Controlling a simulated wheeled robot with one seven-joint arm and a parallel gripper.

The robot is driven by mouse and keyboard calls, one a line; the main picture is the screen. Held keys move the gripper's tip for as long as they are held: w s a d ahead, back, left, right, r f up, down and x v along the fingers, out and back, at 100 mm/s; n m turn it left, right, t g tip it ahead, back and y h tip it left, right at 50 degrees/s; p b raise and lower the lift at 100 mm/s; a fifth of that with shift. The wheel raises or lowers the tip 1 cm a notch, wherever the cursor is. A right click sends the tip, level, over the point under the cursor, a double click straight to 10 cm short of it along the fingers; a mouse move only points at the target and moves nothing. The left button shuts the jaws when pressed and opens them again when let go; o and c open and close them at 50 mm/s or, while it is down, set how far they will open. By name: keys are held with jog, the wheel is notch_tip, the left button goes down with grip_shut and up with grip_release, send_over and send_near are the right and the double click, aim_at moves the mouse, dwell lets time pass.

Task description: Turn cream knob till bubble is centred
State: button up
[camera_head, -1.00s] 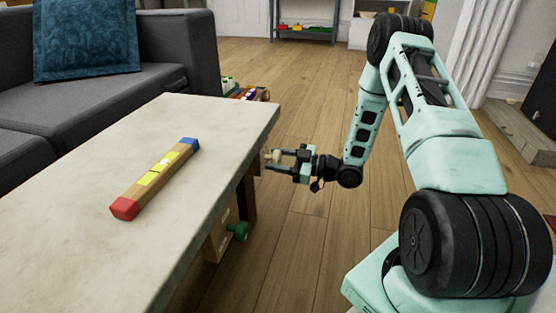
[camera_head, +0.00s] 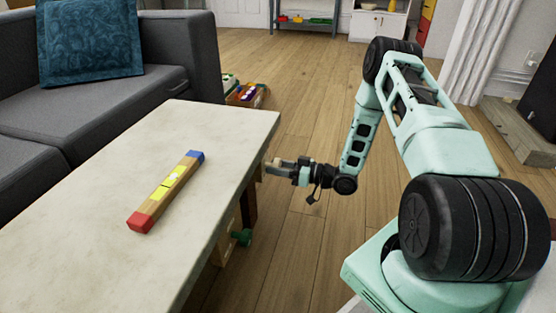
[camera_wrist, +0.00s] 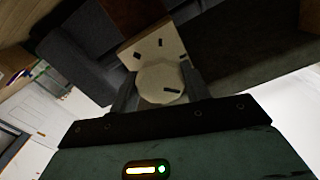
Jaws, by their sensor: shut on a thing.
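The cream knob (camera_wrist: 160,80) sits between the two dark fingers of my gripper in the wrist view, with a short dark mark on its round face. A pale plate with dark slots lies behind it. In the head view my gripper (camera_head: 277,166) is beside the table's right edge, shut on the knob, which is small and partly hidden by the fingers. The level (camera_head: 164,194) lies on the tabletop, a wooden bar with a red end, a blue end and a yellow window (camera_head: 172,183). The bubble is too small for me to place surely.
The pale coffee table (camera_head: 85,225) fills the left front. A green knob (camera_head: 242,238) sticks out below its right edge. A grey sofa (camera_head: 185,50) stands behind, and a toy box (camera_head: 247,94) is past the table's far end. Open wooden floor lies right of the table.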

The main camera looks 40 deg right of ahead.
jog(key=shift+m+p, duration=0.65)
jog(key=shift+m, duration=0.25)
jog(key=o, duration=1)
jog(key=p+v, duration=0.5)
jog(key=v, duration=1.2)
jog(key=shift+s+d+p, duration=0.2)
jog(key=shift+p, duration=0.2)
